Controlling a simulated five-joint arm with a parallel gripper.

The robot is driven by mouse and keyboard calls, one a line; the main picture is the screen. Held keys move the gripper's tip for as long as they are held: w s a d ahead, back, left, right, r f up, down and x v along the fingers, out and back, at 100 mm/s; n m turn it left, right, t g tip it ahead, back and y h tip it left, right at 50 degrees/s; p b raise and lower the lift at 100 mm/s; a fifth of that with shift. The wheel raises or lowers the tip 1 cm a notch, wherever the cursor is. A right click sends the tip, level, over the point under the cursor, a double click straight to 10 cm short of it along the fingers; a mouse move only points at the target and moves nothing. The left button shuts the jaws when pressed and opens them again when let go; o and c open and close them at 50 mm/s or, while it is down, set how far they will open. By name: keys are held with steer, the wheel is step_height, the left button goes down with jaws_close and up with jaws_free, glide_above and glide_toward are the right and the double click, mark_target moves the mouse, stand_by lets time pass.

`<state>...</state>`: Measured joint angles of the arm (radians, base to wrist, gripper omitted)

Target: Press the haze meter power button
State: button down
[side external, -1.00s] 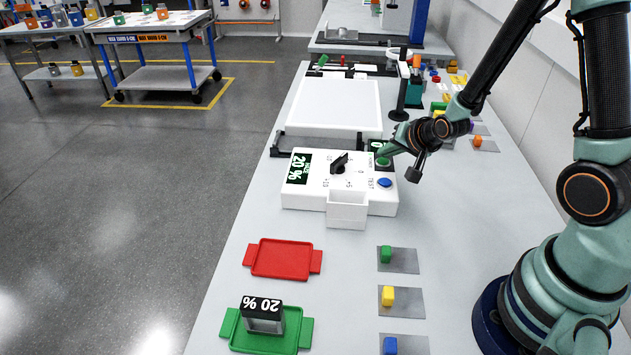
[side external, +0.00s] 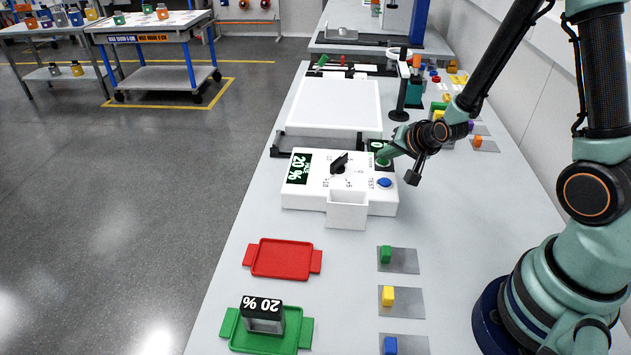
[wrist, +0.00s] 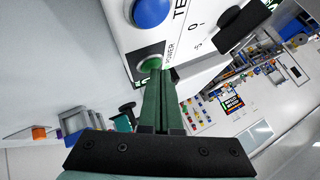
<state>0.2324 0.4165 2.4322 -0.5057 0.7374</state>
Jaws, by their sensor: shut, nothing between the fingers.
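The haze meter (side external: 310,198) is a white box on the bench with a black dial (side external: 339,164), a "20 %" display (side external: 299,169) and a blue TEST button (side external: 384,183). The green power button sits at its back right corner; in the wrist view the button (wrist: 151,64) shows beside the word POWER. My gripper (side external: 382,158) is shut and empty, and its green fingers (wrist: 158,95) point at the button. In the wrist view the fingertips overlap the button and hide part of it. I cannot tell whether they touch or press it.
A white light panel (side external: 333,105) lies behind the meter. A red tray (side external: 282,259) and a green tray (side external: 240,330) with a "20 %" block (side external: 262,318) stand in front. Colored blocks on grey plates (side external: 404,262) line the right. A black stand (side external: 401,95) rises behind my gripper.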

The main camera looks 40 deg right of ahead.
steer(key=shift+f, duration=0.15)
stand_by(0.3)
steer(key=shift+r, duration=0.55)
steer(key=shift+r, duration=2.9)
steer(key=shift+a+r, duration=0.1)
steer(key=s+a+r+n+g+y, duration=0.2)
steer(key=s+a+r+n+g, duration=0.1)
steer(key=s+a+r+n, duration=0.6)
steer(key=s+r+n, duration=0.2)
steer(key=s+r, duration=0.1)
steer(key=s, duration=0.1)
steer(key=shift+s+a+r, duration=0.2)
steer(key=shift+s+a, duration=0.05)
steer(key=shift+a, duration=0.1)
